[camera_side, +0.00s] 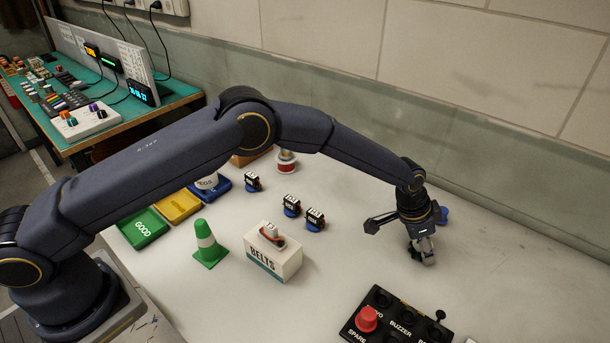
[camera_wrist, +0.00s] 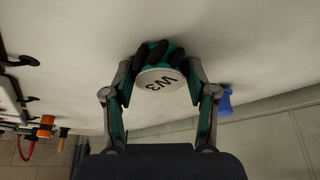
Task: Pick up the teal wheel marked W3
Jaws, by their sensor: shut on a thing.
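The teal wheel marked W3 (camera_wrist: 159,78) is between the fingers of my gripper (camera_wrist: 158,82) in the wrist view. Its white face with the W3 mark faces the wrist camera, and its black tread and teal parts show around it. The fingers touch it on both sides. In the side view my gripper (camera_side: 424,258) points down, at or just above the table at the right. The wheel is mostly hidden there, and I cannot tell whether it touches the table.
A blue object (camera_side: 441,215) lies just behind my gripper. A black button panel (camera_side: 395,318) is at the front. The BELTS box (camera_side: 272,255), a green cone (camera_side: 207,244) and several dark servos (camera_side: 291,206) stand to the left. The table around my gripper is mostly clear.

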